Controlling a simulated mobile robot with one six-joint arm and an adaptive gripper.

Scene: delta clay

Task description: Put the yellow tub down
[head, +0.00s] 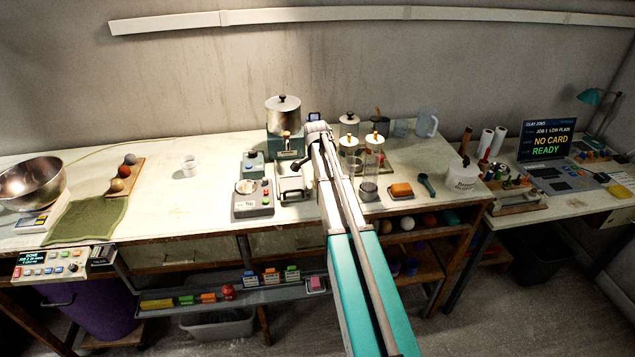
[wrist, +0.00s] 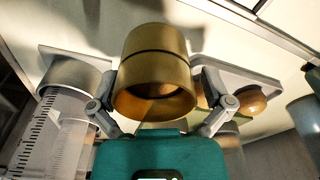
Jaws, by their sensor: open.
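The yellow tub (wrist: 157,50) shows in the wrist view, a dull gold cylinder with a dark band and its round open end toward the camera. My gripper (wrist: 155,85) is open, with one finger on each side of the tub. I cannot tell whether either finger touches it, or whether its base rests on a surface. In the head view my arm reaches over the workbench (head: 150,215), and I cannot make out the tub or the gripper's fingers there.
In the wrist view a clear graduated cylinder (wrist: 55,130) is close at left, and an orange-brown ball (wrist: 252,101) is at right. Bench around the white cup (head: 189,167) is mostly clear.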

